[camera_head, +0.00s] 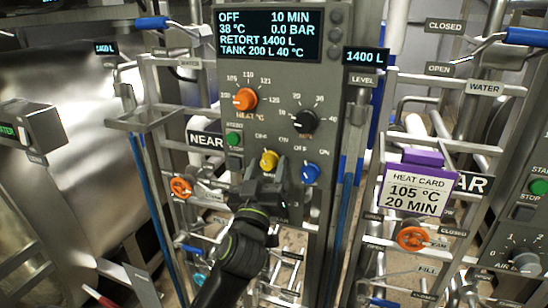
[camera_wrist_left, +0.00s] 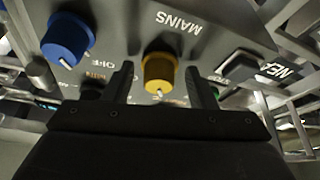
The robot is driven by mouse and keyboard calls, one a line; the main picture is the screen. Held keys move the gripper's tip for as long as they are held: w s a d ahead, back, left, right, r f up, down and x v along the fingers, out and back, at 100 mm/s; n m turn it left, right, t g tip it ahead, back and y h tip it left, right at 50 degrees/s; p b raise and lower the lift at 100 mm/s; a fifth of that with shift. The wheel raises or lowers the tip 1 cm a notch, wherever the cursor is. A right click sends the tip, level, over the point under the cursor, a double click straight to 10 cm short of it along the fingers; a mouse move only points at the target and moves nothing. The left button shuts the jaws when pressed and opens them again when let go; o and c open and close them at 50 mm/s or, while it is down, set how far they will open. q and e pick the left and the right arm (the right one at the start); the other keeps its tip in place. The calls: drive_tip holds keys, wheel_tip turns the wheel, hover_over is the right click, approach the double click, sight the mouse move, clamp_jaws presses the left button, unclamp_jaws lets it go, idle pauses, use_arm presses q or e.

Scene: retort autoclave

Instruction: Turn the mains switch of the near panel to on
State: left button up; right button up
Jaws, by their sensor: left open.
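The near panel (camera_head: 277,80) stands upright in the head view, with a NEAR label beside it. Its mains switch is a yellow knob (camera_head: 269,161) low on the panel, which also shows in the left wrist view (camera_wrist_left: 159,70) beside the word MAINS, with a pale pointer mark. The panel display (camera_head: 269,35) reads OFF. My left gripper (camera_head: 266,177) is just below and in front of the yellow knob. In the left wrist view its open fingers (camera_wrist_left: 160,86) stand either side of the knob, with gaps showing. My right gripper is out of view.
A blue knob (camera_head: 310,173) sits close right of the yellow one, and a green button (camera_head: 233,139) to the left. Orange (camera_head: 245,99) and black (camera_head: 306,121) dials are above. Pipes and orange valve wheels (camera_head: 412,238) flank the panel. A heat card (camera_head: 411,192) hangs right.

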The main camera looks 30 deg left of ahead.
use_arm(q)
drive_tip(key=shift+s+d+r, duration=0.1)
drive_tip(key=shift+s+r, duration=0.05)
drive_tip(key=shift+s, duration=0.1)
drive_tip(key=shift+c, duration=0.6)
drive_tip(key=c, duration=0.9)
drive_tip(key=shift+o, duration=0.2)
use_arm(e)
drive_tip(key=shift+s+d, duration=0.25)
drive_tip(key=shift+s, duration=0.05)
